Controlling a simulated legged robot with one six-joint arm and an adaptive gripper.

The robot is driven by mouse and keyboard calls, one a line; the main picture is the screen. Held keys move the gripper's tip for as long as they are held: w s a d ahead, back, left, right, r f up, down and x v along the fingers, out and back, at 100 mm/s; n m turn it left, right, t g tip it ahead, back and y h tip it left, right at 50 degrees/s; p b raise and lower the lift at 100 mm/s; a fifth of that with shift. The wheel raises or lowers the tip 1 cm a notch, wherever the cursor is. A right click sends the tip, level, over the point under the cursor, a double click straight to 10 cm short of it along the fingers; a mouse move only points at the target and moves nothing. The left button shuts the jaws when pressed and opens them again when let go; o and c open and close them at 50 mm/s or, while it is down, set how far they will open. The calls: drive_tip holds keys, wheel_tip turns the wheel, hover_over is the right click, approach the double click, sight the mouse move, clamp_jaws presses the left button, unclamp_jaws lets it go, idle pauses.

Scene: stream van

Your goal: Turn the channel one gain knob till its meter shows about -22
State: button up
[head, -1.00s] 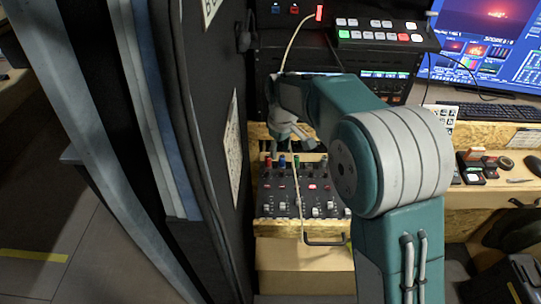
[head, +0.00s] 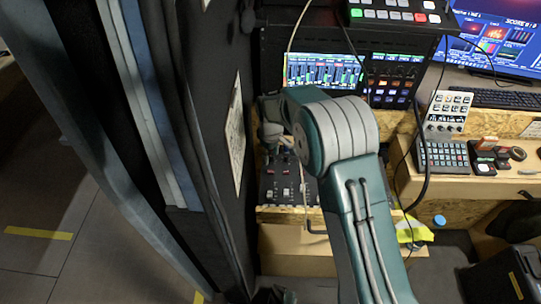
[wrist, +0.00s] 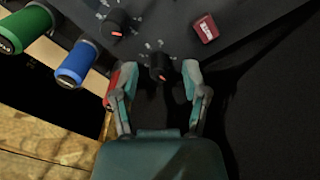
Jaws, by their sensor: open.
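The black mixer panel (head: 275,187) stands low on the wooden shelf in the head view, its upper part hidden by my arm. In the wrist view my gripper (wrist: 158,74) is open, with a small black knob (wrist: 160,66) with an orange mark between its fingertips. I cannot tell whether the fingers touch it. A second, similar knob (wrist: 114,27) is up and to the left. A small red display (wrist: 205,28) is at the upper right; its figures are too small to read. I cannot make out the channel labels.
A blue plug (wrist: 75,66) and a green plug (wrist: 22,28) stick out at the panel's edge, with a red one (wrist: 112,93) close to the left finger. A dark wall panel (head: 215,120) stands close on the left in the head view. A cable (head: 428,150) hangs at the right.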

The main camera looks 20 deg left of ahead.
drive_tip(key=shift+d+f, duration=0.2)
drive_tip(key=shift+f, duration=0.15)
clamp_jaws()
drive_tip(key=shift+m, duration=0.3)
